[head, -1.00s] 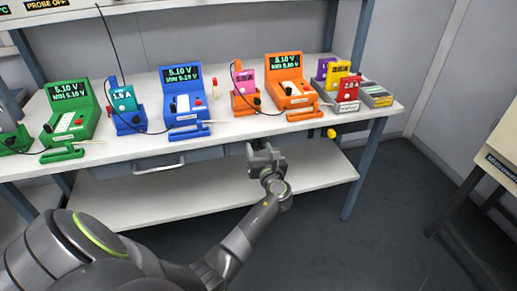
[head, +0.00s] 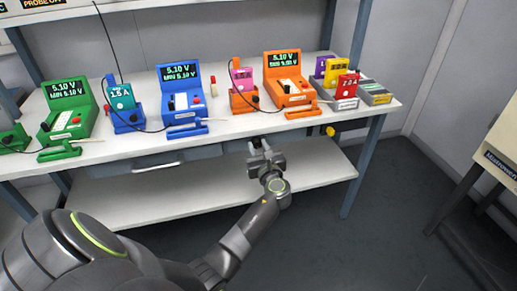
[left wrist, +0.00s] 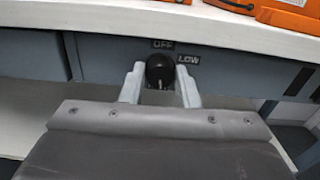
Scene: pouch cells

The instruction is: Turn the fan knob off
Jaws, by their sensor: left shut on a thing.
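The black round fan knob (left wrist: 160,72) sits on the grey panel under the table's front edge, in the left wrist view. An OFF label (left wrist: 163,44) is just above it and a LOW label (left wrist: 187,59) is to its upper right. A small light mark on the knob's face points down in the picture. My left gripper (left wrist: 160,88) has a pale finger on each side of the knob and is shut on it. In the head view, the left gripper (head: 259,146) is at the table's front edge and the knob cannot be made out. My right gripper is not in view.
The white bench (head: 222,130) carries green, blue and orange meters (head: 288,80) with small coloured cells. A yellow knob (head: 330,131) sticks out at the front right. A drawer handle (head: 158,167) is left of my gripper. A lower shelf (head: 150,205) is bare.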

